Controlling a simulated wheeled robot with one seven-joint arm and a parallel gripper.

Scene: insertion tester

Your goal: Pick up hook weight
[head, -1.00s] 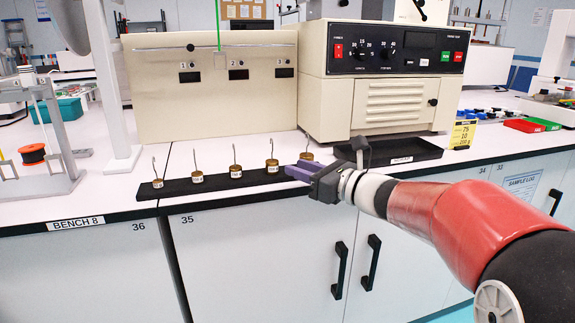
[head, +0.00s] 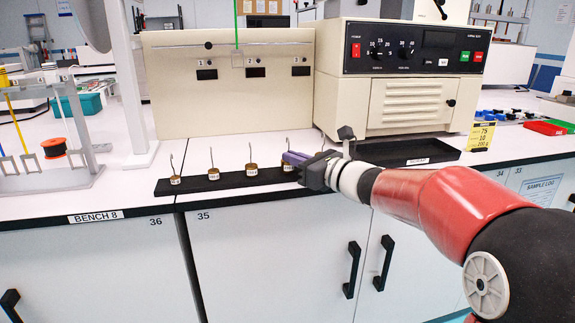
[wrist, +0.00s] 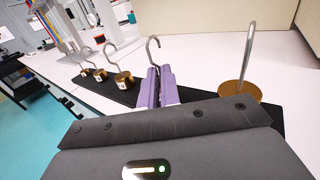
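Several brass hook weights with white labels stand in a row on a black strip (head: 232,181) along the bench's front edge. My gripper (head: 287,157) is at the fourth weight (head: 288,168) from the left, its purple fingers in front of and above the weight's body. In the wrist view, my gripper's fingers (wrist: 159,86) lie close together, and that weight's hook (wrist: 153,46) rises just beyond them. Its body is hidden there. Whether the fingers touch its stem cannot be seen. The rightmost weight (wrist: 240,92) stands right of the fingers; a weight (wrist: 124,81) stands left of them.
A beige panel (head: 230,105) and a beige tester with knobs (head: 410,75) stand behind the strip. A black tray (head: 425,154) lies to the right. A stand with an orange spool (head: 54,148) is at left.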

